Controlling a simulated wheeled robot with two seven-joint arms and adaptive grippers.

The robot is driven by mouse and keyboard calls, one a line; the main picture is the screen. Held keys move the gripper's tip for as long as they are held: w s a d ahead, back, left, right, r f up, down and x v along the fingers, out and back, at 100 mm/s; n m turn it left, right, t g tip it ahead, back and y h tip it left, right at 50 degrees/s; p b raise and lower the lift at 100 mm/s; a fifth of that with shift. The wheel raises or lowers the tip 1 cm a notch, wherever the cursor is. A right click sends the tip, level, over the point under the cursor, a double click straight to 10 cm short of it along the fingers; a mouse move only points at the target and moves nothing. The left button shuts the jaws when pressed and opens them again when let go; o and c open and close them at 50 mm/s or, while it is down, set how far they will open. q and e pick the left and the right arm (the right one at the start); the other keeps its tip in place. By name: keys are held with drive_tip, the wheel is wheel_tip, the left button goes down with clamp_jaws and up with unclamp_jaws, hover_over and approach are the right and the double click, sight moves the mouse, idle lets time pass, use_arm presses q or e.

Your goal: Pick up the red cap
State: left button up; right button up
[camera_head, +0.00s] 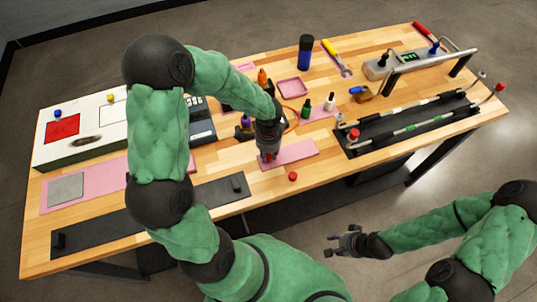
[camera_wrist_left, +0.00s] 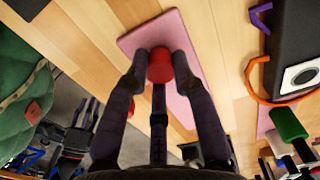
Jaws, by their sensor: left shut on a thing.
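My left gripper (camera_head: 267,157) is shut on a red cap (camera_wrist_left: 159,66), which sits between its two fingertips in the left wrist view. The gripper points down over a pink mat (camera_head: 298,153) near the table's front edge. I cannot tell whether the held cap touches the mat. Another red cap (camera_head: 292,176) lies on the bare wood just in front of the mat. My right gripper (camera_head: 333,244) is empty and looks open, off the table's front side.
A black stand (camera_head: 372,150) with rods and red ends is at the right. Small bottles (camera_head: 330,102) and a pink tray (camera_head: 291,87) stand behind the gripper. A white panel box (camera_head: 100,150) is at the left. Bare wood lies right of the mat.

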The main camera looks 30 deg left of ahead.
use_arm(q)
drive_tip(key=shift+r, duration=0.35)
wheel_tip(320, 180, up, 2)
drive_tip(key=shift+w+r+p, duration=0.1)
drive_tip(key=shift+p, duration=0.3)
drive_tip(key=s+d+r+p, duration=0.1)
drive_tip(key=s+d+r, duration=0.4)
drive_tip(key=d+r, duration=0.5)
drive_tip(key=shift+d+p, duration=0.3)
drive_tip(key=shift+d, duration=1.3)
drive_tip(key=shift+o, duration=0.2)
clamp_jaws()
drive_tip(key=shift+f, duration=0.15)
